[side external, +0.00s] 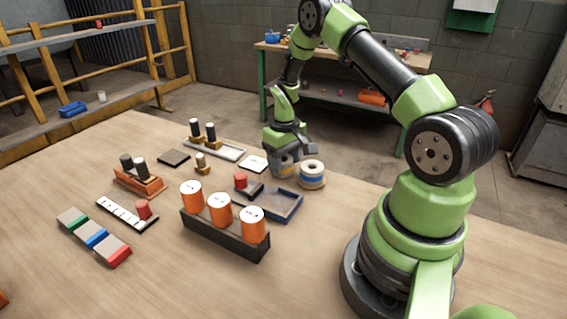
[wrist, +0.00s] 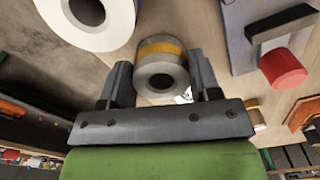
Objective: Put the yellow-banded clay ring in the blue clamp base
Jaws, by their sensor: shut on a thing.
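The yellow-banded clay ring (wrist: 160,50) is pale grey with a yellow stripe and a round hole. It sits between the two fingers of my gripper (wrist: 162,78), which is shut on it. In the side view the ring (side external: 284,168) shows under my gripper (side external: 287,152), behind the blue base; I cannot tell whether it touches the table. The blue clamp base (side external: 284,207) is a shallow blue tray with a dark block and a red knob at its left end. It also shows at the upper right in the wrist view (wrist: 236,38), with nothing round in it.
A blue-banded ring (side external: 312,175) stands just right of the held ring. An orange-cylinder rack (side external: 225,234) stands in front of the blue base. A white card (side external: 253,164), small posts (side external: 202,165) and an orange stand (side external: 138,183) lie left.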

